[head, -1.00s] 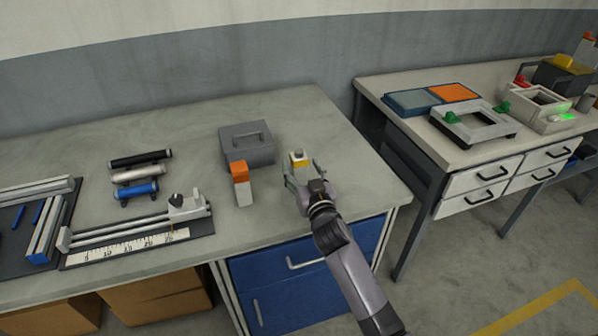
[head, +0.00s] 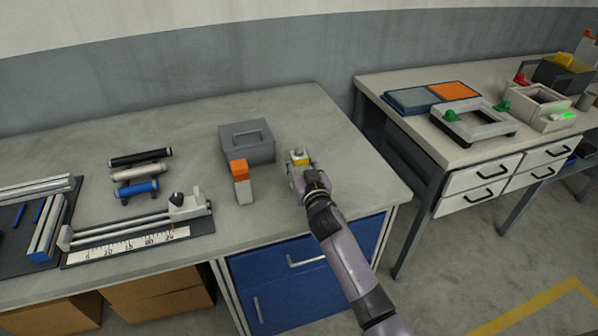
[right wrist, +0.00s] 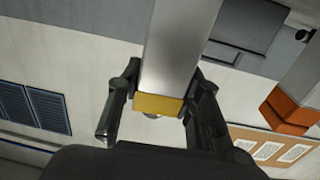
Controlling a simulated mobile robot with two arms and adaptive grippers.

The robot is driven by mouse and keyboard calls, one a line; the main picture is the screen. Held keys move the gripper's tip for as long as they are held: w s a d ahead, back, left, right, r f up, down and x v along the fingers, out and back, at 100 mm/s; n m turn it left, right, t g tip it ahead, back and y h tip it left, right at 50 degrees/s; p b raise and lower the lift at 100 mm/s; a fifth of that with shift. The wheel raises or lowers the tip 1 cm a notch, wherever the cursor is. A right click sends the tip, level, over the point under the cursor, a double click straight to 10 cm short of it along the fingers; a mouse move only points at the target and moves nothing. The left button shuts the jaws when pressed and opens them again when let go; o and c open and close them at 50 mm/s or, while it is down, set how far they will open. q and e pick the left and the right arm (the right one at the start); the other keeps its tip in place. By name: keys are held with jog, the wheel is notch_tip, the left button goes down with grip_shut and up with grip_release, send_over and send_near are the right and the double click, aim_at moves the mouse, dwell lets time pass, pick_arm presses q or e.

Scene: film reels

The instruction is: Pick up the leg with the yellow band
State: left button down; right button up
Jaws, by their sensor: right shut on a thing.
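The leg with the yellow band (head: 299,154) stands on the bench to the right of the grey box in the head view. In the right wrist view it is a pale grey square bar (right wrist: 178,45) with a yellow band at its near end. My right gripper (head: 299,173) is shut on this leg, with one dark finger on each side near the band. Much of the leg's lower part is hidden by the gripper in the head view. My left gripper is not in view.
Several rollers (head: 139,174) and a ruler fixture (head: 135,247) lie further left. The bench right of the gripper is clear.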

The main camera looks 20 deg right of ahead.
jog(key=shift+r, duration=0.1)
grip_shut()
